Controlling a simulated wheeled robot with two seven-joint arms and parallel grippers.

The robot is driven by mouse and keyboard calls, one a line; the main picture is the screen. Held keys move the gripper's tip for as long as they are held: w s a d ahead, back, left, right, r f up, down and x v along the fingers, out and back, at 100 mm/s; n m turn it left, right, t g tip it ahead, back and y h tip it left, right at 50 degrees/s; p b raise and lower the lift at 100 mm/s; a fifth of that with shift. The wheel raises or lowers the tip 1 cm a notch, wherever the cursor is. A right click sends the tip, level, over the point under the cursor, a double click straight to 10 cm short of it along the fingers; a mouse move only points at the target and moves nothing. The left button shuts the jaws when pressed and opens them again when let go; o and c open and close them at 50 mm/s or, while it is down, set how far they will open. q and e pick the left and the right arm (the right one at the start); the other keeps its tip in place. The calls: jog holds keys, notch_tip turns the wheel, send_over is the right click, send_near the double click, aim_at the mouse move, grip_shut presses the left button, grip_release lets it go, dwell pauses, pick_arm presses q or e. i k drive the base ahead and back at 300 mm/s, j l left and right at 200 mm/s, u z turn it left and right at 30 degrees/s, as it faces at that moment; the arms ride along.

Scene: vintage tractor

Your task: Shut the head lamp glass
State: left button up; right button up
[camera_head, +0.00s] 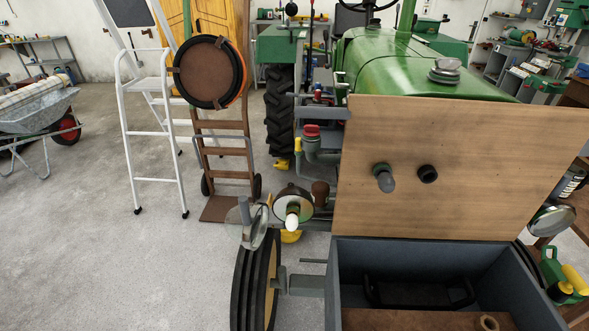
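The left head lamp (293,205) is a round bowl with a white bulb sticking out of its front, mounted on the tractor's front. Its glass (256,227), a round rimmed disc, stands swung out to the left of the lamp, seen nearly edge-on, so the lamp is open. A grey stub (244,210) shows at the glass's left side. A second head lamp (551,220) is partly visible at the right, behind the board; its front looks covered and shiny. Neither of my grippers is in view.
A wooden board (460,130) stands upright behind an open grey box (333,290) in front of the tractor. A black front wheel (243,290) is below the lamp. A hand truck (228,172) and white stepladder (152,140) stand left. The floor at front left is clear.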

aim_at(248, 215)
jog(key=i+j+z, duration=0.1)
jog(key=j+z, duration=0.25)
jog(key=j, duration=0.9)
jog(key=j+z, duration=0.3)
jog(key=j, duration=0.9)
jog(key=k, duration=0.05)
